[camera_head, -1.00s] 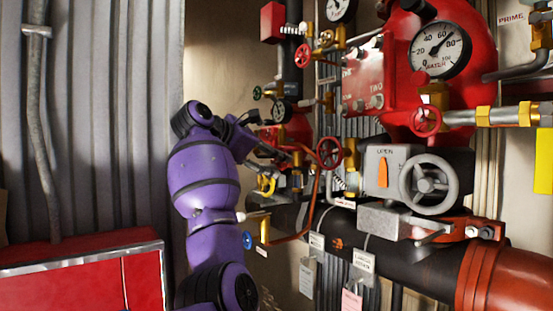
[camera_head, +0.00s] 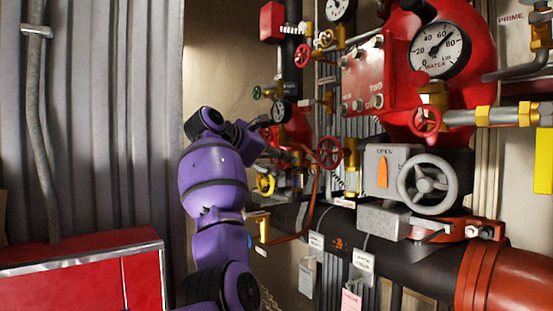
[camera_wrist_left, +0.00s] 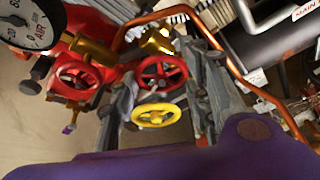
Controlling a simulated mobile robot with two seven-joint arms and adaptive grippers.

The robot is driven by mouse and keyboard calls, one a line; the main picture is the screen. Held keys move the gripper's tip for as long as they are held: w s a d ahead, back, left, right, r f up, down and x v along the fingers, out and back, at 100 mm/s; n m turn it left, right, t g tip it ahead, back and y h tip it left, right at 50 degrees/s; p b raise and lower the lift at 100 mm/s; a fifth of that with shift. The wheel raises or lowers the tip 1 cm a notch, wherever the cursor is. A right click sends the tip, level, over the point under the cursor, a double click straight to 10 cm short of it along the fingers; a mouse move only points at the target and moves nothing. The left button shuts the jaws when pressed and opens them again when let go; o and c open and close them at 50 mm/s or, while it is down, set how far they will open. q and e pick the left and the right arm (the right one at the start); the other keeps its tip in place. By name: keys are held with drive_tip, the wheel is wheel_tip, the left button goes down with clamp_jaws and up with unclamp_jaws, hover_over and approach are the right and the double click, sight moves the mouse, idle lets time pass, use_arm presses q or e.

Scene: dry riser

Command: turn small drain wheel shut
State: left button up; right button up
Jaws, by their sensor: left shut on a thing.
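In the left wrist view my left gripper (camera_wrist_left: 162,78) has one grey finger on each side of a small red wheel (camera_wrist_left: 162,73), and its tips appear shut on that wheel's rim. A yellow wheel (camera_wrist_left: 158,115) sits just below it in the picture and also shows in the head view (camera_head: 266,184). In the head view my left gripper (camera_head: 286,160) is among the pipework beyond my purple wrist. The fingertips and the held wheel are hard to make out there. My right gripper is in neither view.
Another red wheel (camera_wrist_left: 75,75) stands near the air gauge (camera_wrist_left: 30,22). A copper pipe (camera_wrist_left: 235,75) bends around the work area. A larger red wheel (camera_head: 330,153), a grey handwheel (camera_head: 427,184) and a black main pipe (camera_head: 390,245) stand to the right. A red cabinet (camera_head: 75,285) stands at lower left.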

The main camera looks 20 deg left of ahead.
use_arm(q)
drive_tip(key=shift+a+r, duration=0.1)
drive_tip(key=shift+s+r+m+t+y, duration=0.1)
drive_tip(key=shift+m+t+y, duration=0.2)
drive_tip(key=shift+m+t, duration=0.75)
drive_tip(key=shift+s+r+m+t+y, duration=0.1)
drive_tip(key=shift+m+t+y, duration=0.3)
drive_tip(key=shift+m, duration=1.15)
drive_tip(key=o, duration=1.1)
drive_tip(key=shift+f, duration=0.15)
drive_tip(key=v, duration=0.7)
drive_tip(key=shift+s+a, duration=0.1)
drive_tip(key=shift+s, duration=0.15)
